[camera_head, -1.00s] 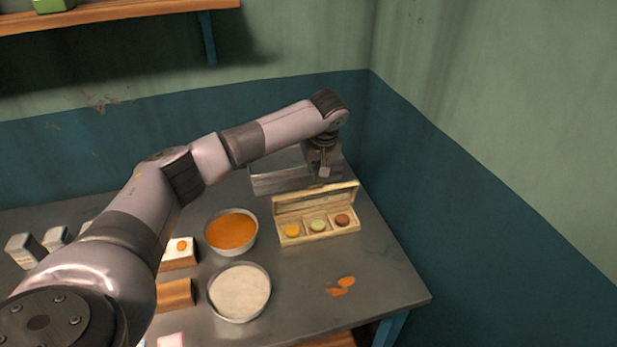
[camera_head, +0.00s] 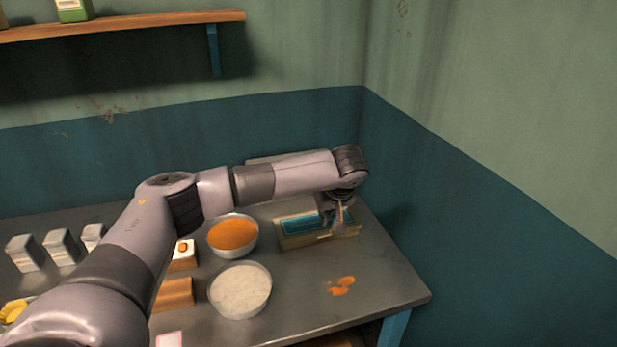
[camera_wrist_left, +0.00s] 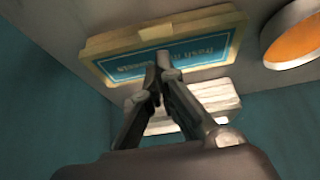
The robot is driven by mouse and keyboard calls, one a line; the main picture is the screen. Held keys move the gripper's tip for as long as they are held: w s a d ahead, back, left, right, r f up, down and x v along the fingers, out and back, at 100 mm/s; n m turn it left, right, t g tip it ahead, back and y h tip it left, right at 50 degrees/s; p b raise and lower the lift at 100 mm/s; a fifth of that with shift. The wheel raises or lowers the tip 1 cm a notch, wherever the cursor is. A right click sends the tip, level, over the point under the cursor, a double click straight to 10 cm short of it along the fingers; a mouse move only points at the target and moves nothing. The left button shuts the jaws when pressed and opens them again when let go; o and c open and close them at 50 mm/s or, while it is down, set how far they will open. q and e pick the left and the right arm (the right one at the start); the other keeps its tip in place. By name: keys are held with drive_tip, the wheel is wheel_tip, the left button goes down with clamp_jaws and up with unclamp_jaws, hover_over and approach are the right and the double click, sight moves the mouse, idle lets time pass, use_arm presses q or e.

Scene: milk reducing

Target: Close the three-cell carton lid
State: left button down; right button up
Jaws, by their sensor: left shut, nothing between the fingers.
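The three-cell carton (camera_head: 290,242) sits near the back right of the table. Its lid (camera_head: 299,224) is down over the cells and shows a blue label, so the contents are hidden. The lid also shows in the left wrist view (camera_wrist_left: 205,50), lying over the pale carton. My left gripper (camera_head: 338,226) is over the right part of the lid. In the left wrist view its fingers (camera_wrist_left: 158,72) are together and empty, with the tips at the lid's label. I cannot tell whether they press on it. My right gripper is not in view.
A bowl of orange contents (camera_head: 233,233) and a bowl of pale contents (camera_head: 240,290) stand left of the carton. Orange spots (camera_head: 342,286) mark the table in front. Several small pale cartons (camera_head: 62,248) stand at the left.

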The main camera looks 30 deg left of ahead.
sight(325, 235)
use_arm(q)
drive_tip(key=shift+t+y, duration=0.3)
drive_tip(key=f+b, duration=0.1)
drive_tip(key=d+f+b, duration=0.1)
drive_tip(key=s+f+b, duration=0.1)
drive_tip(key=f, duration=0.1)
drive_tip(key=shift+d, duration=0.25)
drive_tip(key=shift+s+d+f+t+y+b, duration=0.15)
drive_tip(key=shift+f+t+y+b, duration=0.25)
drive_tip(key=shift+b, duration=0.4)
drive_tip(key=shift+s+f+t+y+b, duration=0.1)
drive_tip(key=shift+f+t+y+b, duration=0.2)
drive_tip(key=shift+f+y+b, duration=0.35)
drive_tip(key=shift+r, duration=0.2)
drive_tip(key=shift+w+f+b, duration=0.1)
drive_tip(key=shift+f+b, duration=0.05)
drive_tip(key=shift+b, duration=0.2)
